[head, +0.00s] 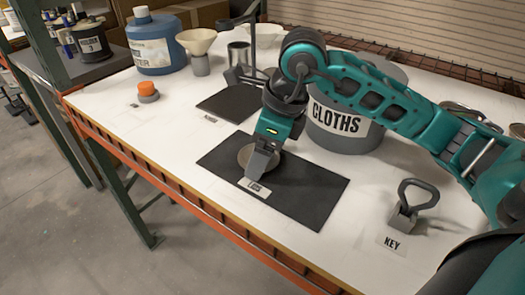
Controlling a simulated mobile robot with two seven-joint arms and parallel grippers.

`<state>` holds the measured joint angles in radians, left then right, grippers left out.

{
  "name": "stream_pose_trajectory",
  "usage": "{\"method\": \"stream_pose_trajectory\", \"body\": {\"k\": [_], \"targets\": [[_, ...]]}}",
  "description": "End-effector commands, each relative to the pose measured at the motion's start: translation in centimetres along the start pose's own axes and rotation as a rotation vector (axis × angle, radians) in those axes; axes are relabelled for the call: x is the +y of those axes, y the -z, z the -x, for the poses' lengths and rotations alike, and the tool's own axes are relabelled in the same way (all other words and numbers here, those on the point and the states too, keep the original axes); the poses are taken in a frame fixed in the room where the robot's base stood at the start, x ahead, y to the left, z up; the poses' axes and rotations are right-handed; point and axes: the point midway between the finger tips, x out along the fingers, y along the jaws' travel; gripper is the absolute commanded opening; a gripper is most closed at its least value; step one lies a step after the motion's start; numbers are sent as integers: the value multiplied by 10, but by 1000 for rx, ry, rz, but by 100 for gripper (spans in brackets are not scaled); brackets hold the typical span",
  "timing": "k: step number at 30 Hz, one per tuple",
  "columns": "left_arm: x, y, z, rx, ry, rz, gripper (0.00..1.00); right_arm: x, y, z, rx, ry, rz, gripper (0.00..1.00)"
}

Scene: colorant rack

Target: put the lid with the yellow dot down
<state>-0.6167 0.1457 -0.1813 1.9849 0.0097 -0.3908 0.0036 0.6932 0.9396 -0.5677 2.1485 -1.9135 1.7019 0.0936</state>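A round grey-beige disc, seemingly the lid (243,155), is at the left part of the large black mat (310,190) in the head view. My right gripper (261,168) points down at it, and its grey fingers cover the disc's middle. The fingers overlap from this side, so I cannot tell whether they are open or closed on the disc. I also cannot tell whether the disc touches the mat or is just above it. No yellow dot shows on the disc's visible part. My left gripper is not in view.
A grey tub marked CLOTHS (345,134) stands close behind my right arm. A key tool (405,212) stands at the right, and a small white label (254,188) lies at the mat's front edge. A smaller black mat (232,103) lies behind. The mat's right half is clear.

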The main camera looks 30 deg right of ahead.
Motion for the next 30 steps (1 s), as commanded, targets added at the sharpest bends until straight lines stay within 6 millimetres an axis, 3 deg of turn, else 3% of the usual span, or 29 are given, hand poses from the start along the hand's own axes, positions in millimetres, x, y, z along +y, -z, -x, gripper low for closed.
{"method": "stream_pose_trajectory", "body": {"k": [2,3,8,20,23,30], "targets": [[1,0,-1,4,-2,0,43,3,6,-12,26,-14,-6,54],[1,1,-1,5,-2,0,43,3,6,-12,27,-14,-7,84],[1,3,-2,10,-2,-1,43,3,7,-13,27,-14,-8,100],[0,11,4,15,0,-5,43,4,3,-4,25,-20,-6,100],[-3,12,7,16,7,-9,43,4,0,8,22,-18,-4,100],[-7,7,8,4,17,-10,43,2,-1,68,18,-10,-2,100]]}}
